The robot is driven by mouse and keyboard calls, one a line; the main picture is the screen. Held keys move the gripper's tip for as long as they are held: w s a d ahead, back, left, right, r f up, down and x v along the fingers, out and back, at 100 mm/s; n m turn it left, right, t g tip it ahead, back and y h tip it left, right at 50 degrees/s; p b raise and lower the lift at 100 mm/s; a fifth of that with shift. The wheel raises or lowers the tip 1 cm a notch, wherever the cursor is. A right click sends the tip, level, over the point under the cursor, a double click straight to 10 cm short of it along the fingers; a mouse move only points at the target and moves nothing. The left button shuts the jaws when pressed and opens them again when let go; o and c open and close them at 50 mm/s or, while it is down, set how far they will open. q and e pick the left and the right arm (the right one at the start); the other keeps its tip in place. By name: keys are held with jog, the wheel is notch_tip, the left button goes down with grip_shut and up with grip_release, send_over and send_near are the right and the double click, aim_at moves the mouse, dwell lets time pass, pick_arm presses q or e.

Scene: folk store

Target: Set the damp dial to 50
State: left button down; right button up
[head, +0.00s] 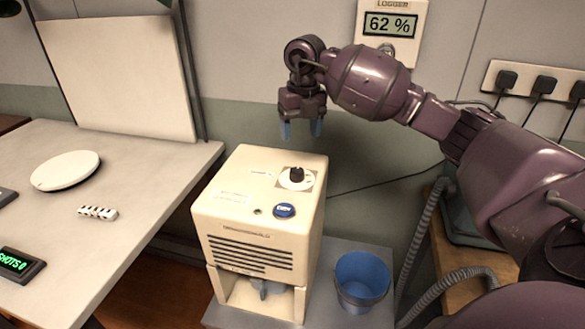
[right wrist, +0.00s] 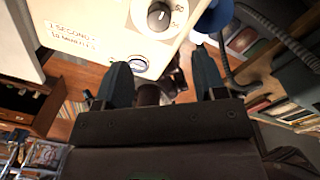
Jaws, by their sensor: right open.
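The damp dial (head: 297,175) is a black knob on a white round plate, on top of a cream dehumidifier box (head: 250,256). In the right wrist view the dial (right wrist: 159,16) shows near the top edge with numbers beside it, one of them reading 50. My right gripper (head: 301,130) hangs above and behind the box, fingers pointing down, apart from the dial. It also shows in the right wrist view (right wrist: 163,75), open and empty. The logger (head: 391,24) on the wall reads 62 %. My left gripper is not in view.
A blue bucket (head: 362,278) stands right of the box. A white table (head: 130,200) is at left. Black plugs (head: 543,86) with cables are on the right wall.

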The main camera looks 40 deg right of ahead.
aim_at(297, 170)
jog(key=f, duration=0.6)
jog(key=f+b, duration=0.1)
jog(key=f, duration=0.3)
jog(key=shift+a, duration=0.25)
jog(key=shift+w+f, duration=0.1)
jog(key=shift+f, duration=0.35)
jog(key=shift+c, duration=0.4)
